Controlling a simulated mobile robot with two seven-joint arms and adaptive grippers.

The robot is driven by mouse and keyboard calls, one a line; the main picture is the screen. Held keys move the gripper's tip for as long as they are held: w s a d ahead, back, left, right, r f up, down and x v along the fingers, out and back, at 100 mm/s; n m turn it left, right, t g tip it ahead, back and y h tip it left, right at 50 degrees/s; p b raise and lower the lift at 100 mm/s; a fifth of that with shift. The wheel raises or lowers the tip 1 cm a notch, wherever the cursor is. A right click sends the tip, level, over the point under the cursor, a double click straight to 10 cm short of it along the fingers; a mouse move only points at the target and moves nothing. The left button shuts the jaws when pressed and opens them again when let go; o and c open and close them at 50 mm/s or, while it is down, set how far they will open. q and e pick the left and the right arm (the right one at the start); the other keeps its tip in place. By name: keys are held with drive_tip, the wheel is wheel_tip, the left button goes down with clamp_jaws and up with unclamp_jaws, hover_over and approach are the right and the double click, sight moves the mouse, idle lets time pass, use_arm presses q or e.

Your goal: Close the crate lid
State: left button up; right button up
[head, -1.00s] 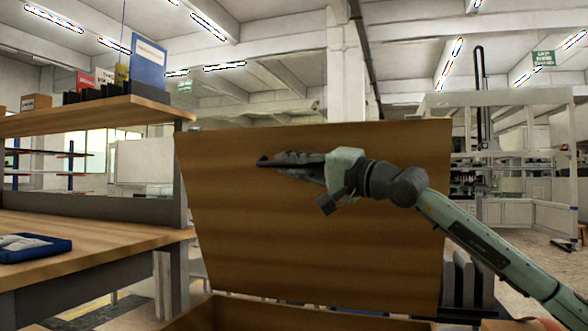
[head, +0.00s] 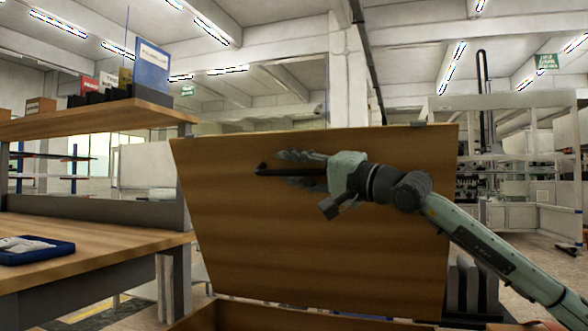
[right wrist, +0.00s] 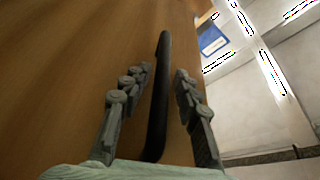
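The wooden crate lid (head: 310,240) stands raised and steep behind the crate, its broad brown face toward me. It also fills the left of the right wrist view (right wrist: 60,80). The crate's rim (head: 215,315) shows at the bottom of the head view; most of the crate is out of frame. A black bar handle (head: 265,170) is on the lid's face, also in the right wrist view (right wrist: 162,90). My right gripper (head: 292,170) is at the handle. Its fingers stand apart on either side of the bar, with visible gaps (right wrist: 157,85). My left gripper is not in view.
A wooden workbench (head: 100,235) with a blue tray (head: 35,250) stands at the left, with a shelf (head: 90,117) above it carrying a blue binder (head: 151,70). Dark upright panels (head: 470,285) stand right of the lid. Open floor lies farther right.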

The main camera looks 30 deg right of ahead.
sight(316, 170)
drive_tip(key=shift+d, duration=0.15)
drive_tip(key=shift+s+d+f, duration=0.2)
drive_tip(key=shift+s+d, duration=0.3)
drive_tip(key=shift+s, duration=0.25)
drive_tip(key=shift+s+f, duration=0.1)
drive_tip(key=shift+s, duration=0.45)
drive_tip(key=shift+s+a, duration=0.1)
drive_tip(key=shift+s, duration=0.65)
drive_tip(key=shift+v, duration=3.85)
drive_tip(key=shift+d, duration=0.2)
